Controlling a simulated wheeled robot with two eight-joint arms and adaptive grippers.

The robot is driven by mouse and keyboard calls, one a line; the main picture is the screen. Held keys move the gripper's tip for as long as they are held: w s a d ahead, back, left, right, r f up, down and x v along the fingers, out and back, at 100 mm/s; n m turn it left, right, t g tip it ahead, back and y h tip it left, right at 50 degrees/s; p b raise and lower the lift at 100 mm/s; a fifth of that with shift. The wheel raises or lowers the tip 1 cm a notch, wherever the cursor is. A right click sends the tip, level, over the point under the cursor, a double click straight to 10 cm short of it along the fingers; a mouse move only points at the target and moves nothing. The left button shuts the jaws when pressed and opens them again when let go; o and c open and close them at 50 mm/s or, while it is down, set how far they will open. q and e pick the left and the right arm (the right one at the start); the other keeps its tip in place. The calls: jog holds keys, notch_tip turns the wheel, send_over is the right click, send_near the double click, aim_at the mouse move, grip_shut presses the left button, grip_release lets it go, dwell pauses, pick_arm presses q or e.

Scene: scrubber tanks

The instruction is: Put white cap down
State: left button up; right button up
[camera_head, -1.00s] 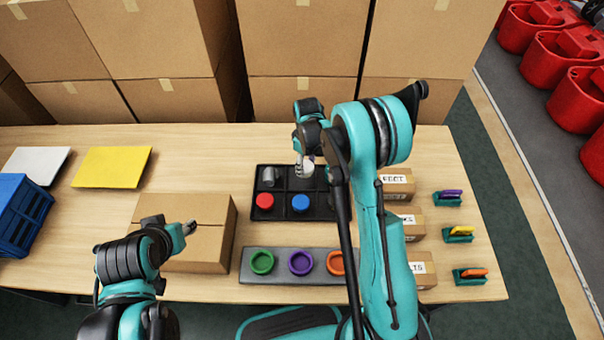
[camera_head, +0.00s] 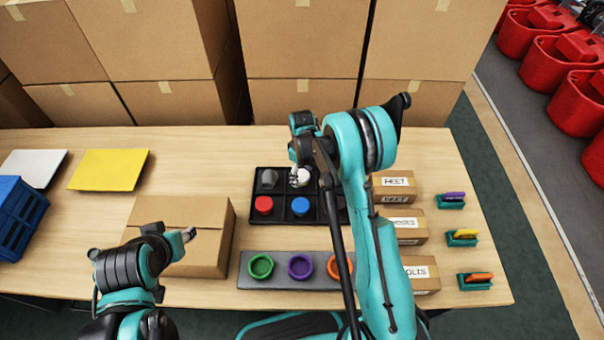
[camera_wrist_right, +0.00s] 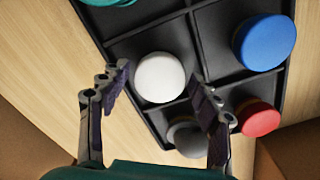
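The white cap (camera_head: 304,177) is in the back middle compartment of the black tray (camera_head: 282,208). It also shows in the right wrist view (camera_wrist_right: 160,77). My right gripper (camera_head: 297,180) is over that compartment. In the wrist view its two fingers (camera_wrist_right: 158,108) are spread wide, with gaps between them and the cap. A grey cap (camera_head: 269,178) is in the back left compartment, a red cap (camera_head: 264,205) front left, and a blue cap (camera_head: 300,206) front middle. My right arm hides much of the tray's right column. My left gripper (camera_head: 190,236) hangs left, its fingers unclear.
Green (camera_head: 261,266), purple (camera_head: 300,267) and orange rings sit on a grey strip in front. A cardboard box (camera_head: 205,245) stands left of it. Labelled boxes (camera_head: 394,186) stand right of my right arm. Large cartons line the back.

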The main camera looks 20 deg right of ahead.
aim_at(302, 175)
jog(key=shift+r, duration=0.1)
jog(key=shift+r+p, duration=0.3)
notch_tip(302, 175, up, 12)
jog(key=p, duration=0.4)
jog(key=s+r+m+t, duration=0.3)
jog(key=s+r, duration=0.8)
jog(key=r, duration=0.3)
jog(key=s+r+m+t, duration=0.1)
jog(key=s+m+t, duration=0.3)
jog(key=s, duration=1)
jog(key=shift+s+r+m, duration=0.3)
jog(key=shift+r+m, duration=0.1)
jog(key=shift+m, duration=0.1)
jog(key=shift+f, duration=0.1)
